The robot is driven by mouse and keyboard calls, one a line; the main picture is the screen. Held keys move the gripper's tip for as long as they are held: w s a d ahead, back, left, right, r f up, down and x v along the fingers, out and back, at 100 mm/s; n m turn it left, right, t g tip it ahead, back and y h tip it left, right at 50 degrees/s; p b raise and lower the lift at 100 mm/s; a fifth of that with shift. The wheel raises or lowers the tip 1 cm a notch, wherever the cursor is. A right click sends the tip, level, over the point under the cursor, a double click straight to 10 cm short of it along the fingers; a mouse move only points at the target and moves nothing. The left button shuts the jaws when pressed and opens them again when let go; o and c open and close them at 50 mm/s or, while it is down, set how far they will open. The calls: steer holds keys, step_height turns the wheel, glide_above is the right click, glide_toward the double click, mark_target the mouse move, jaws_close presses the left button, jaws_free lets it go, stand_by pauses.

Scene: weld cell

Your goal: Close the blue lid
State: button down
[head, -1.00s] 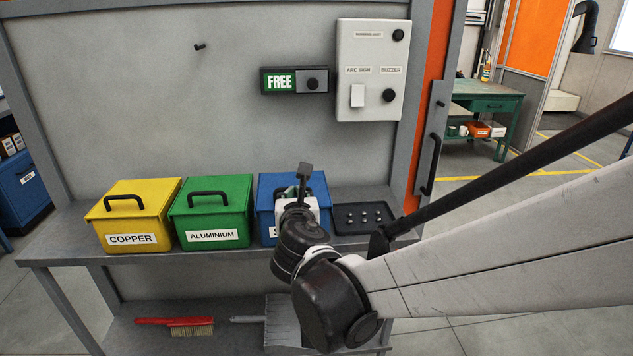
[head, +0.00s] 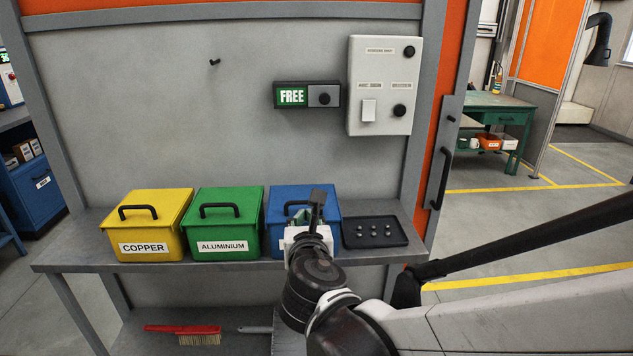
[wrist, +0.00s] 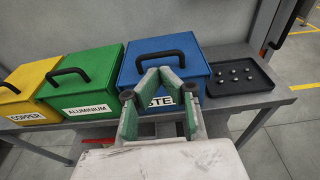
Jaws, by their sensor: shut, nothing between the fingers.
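The blue box (head: 277,237) stands on the bench at the right end of the box row, and its blue lid (head: 290,192) lies flat on top, looking closed. In the wrist view the blue lid (wrist: 200,66) shows its black handle, and no open gap is visible. My gripper (wrist: 160,72) is shut and empty, its green-padded fingers meeting in front of the blue box. It also shows in the head view (head: 303,216), covering part of the box front. The fingers hide part of the white label, and I cannot tell whether they touch the box.
A green aluminium box (head: 228,218) and a yellow copper box (head: 150,222) stand to the left, both closed. A black tray (head: 375,240) with several small pieces lies right of the blue box. A red brush (head: 182,330) lies on the lower shelf.

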steer(key=a+v, duration=0.1)
steer(key=v, duration=0.5)
steer(key=s+d+f+m+g+h, duration=0.2)
steer(key=d+m, duration=0.7)
steer(key=s+d+f+m+g+h, duration=0.1)
steer(key=d+m+g, duration=0.1)
steer(key=d+m, duration=0.6)
steer(key=s+d+f+m+g, duration=0.1)
steer(key=s+m, duration=0.4)
steer(key=m, duration=0.5)
steer(key=s+d+f+m+g+y, duration=0.1)
steer(key=s+d+m+g, duration=0.2)
steer(key=m, duration=0.7)
steer(key=s+d, duration=0.2)
steer(key=d, duration=0.1)
steer(key=shift+s+f+g+y+p, duration=0.2)
steer(key=shift+s+g+y+p, duration=0.1)
steer(key=shift+s+g+p, duration=0.1)
